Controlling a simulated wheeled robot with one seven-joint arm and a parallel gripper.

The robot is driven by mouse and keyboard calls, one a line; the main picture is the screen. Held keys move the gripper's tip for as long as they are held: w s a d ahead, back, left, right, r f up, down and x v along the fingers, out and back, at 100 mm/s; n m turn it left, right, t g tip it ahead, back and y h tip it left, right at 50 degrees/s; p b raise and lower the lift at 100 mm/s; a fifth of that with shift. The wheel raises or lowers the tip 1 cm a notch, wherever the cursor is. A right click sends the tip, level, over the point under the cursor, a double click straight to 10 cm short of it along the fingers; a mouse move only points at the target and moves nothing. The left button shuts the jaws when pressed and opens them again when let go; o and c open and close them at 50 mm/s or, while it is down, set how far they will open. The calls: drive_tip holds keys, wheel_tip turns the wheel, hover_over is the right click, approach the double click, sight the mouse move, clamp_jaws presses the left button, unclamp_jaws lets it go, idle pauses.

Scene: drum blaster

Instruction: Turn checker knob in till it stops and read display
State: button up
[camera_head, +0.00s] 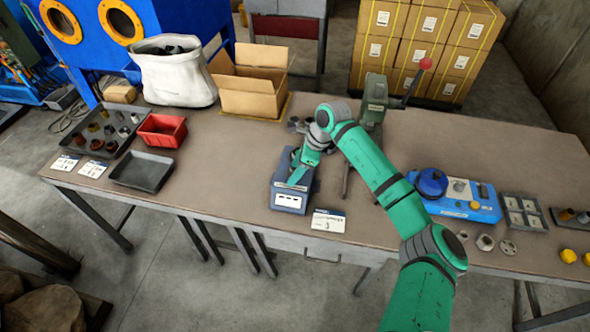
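A small blue-grey box (290,199), which looks like the checker, stands near the front edge of the table, left of its middle. A pale display strip (288,200) is on its front face; any reading is too small to make out. My green arm reaches in from the lower right and bends down over the box. My gripper (297,177) is at the top of the box, pointing down and towards the front. The knob cannot be made out; my gripper and wrist cover much of the box's top. Whether the fingers are open or shut on something is too small to tell.
A white label card (328,221) lies right of the box. A green press with a red-knobbed lever (375,100) stands behind my arm. An open carton (252,95), red bin (161,130) and grey tray (142,172) are left. A blue device (455,197) is right. Bare table lies left of the box.

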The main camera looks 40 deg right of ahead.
drive_tip(key=shift+f, duration=0.1)
drive_tip(key=c, duration=1)
drive_tip(key=shift+m, duration=0.3)
drive_tip(key=m+h, duration=0.1)
drive_tip(key=m, duration=0.1)
drive_tip(key=m+t, duration=0.1)
drive_tip(key=m, duration=0.1)
drive_tip(key=shift+a+h, duration=0.2)
drive_tip(key=shift+h, duration=0.2)
drive_tip(key=shift+a+m+h, duration=0.1)
drive_tip(key=shift+m+h, duration=0.6)
drive_tip(key=shift+m, duration=1.2)
drive_tip(key=o, duration=1)
